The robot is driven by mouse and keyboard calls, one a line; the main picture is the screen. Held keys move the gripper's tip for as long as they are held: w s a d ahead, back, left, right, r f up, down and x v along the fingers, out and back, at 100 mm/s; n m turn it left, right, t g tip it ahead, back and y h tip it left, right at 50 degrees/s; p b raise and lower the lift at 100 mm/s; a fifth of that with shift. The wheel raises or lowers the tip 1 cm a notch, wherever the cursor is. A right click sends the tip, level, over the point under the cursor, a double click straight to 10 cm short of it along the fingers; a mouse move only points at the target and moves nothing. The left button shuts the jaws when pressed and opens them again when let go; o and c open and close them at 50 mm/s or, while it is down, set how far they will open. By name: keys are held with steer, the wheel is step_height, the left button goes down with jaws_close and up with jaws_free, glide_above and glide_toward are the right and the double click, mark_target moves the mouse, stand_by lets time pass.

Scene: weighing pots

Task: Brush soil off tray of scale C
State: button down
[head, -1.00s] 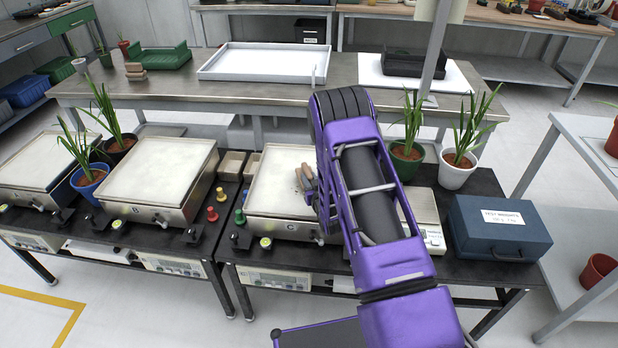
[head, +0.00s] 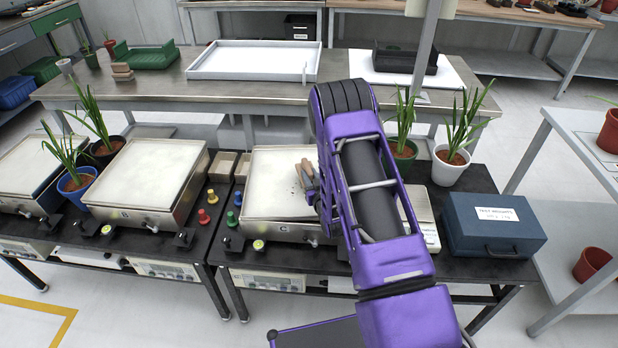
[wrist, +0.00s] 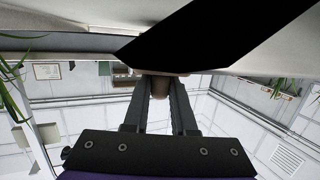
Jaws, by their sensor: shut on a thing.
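The tray of scale C (head: 268,180) is a pale square plate at the centre of the head view, with a few dark soil specks (head: 297,190) near its right part. A brush with a wooden-coloured body (head: 306,172) is at the tray's right side, partly hidden by my purple arm. My gripper is mostly hidden behind the arm there. In the wrist view, my gripper (wrist: 160,84) is shut on the brush's brownish handle (wrist: 158,88). I cannot tell whether the bristles touch the tray.
Scale B (head: 140,178) stands left, with coloured knobs (head: 204,216) between it and scale C. Potted plants (head: 452,165) stand behind and to the right. A blue case (head: 493,225) sits at the right end of the black table. A long bench (head: 250,92) runs behind.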

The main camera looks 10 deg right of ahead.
mark_target(306, 210)
steer(key=shift+s+a+f, duration=0.1)
steer(key=shift+s+a, duration=0.2)
steer(key=shift+s, duration=0.35)
steer(key=shift+s+a+r, duration=0.1)
steer(key=shift+s+a, duration=0.25)
steer(key=shift+s, duration=0.35)
steer(key=shift+s+a+f, duration=0.1)
steer(key=shift+s+a, duration=0.2)
steer(key=shift+s, duration=0.35)
steer(key=shift+s+a+f, duration=0.1)
steer(key=shift+s+a, duration=0.1)
steer(key=shift+s, duration=0.4)
steer(key=shift+s+a+f, duration=0.1)
steer(key=shift+s+a, duration=0.15)
steer(key=shift+s, duration=0.4)
steer(key=shift+s+a, duration=0.2)
steer(key=shift+s, duration=0.4)
steer(key=shift+r+p, duration=1.3)
steer(key=shift+r, duration=1.7)
step_height(306, 210, up, 3)
steer(key=shift+p, duration=0.5)
steer(key=shift+w, duration=0.15)
